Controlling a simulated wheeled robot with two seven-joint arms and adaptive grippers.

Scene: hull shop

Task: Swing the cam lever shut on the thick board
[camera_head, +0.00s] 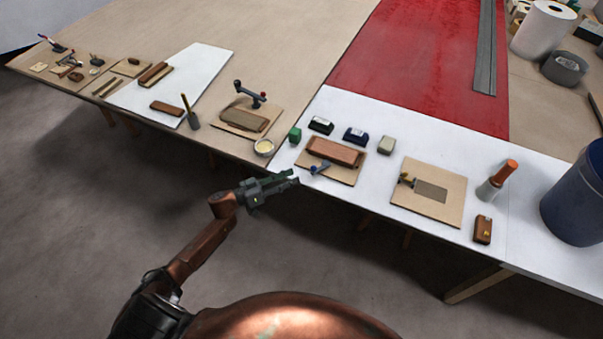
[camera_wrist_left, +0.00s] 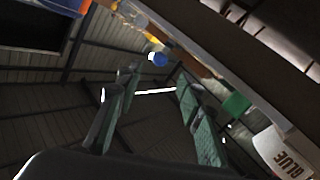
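A thick reddish-brown board (camera_head: 335,151) lies on a tan base plate (camera_head: 344,179) near the front edge of the white bench top. A cam lever with a blue end (camera_head: 320,168) sits at the board's near side. My left gripper (camera_head: 294,177) is just left of this lever, out past the bench edge. In the left wrist view its two green-padded fingers (camera_wrist_left: 157,78) stand apart with nothing between them. The blue lever end (camera_wrist_left: 158,59) shows beyond the fingertips, apart from them. My right gripper is not in view.
A green block (camera_head: 295,134), dark boxes (camera_head: 321,125) and a small bowl (camera_head: 264,147) stand close around the base plate. A bottle marked GLUE (camera_wrist_left: 284,153) shows in the wrist view.

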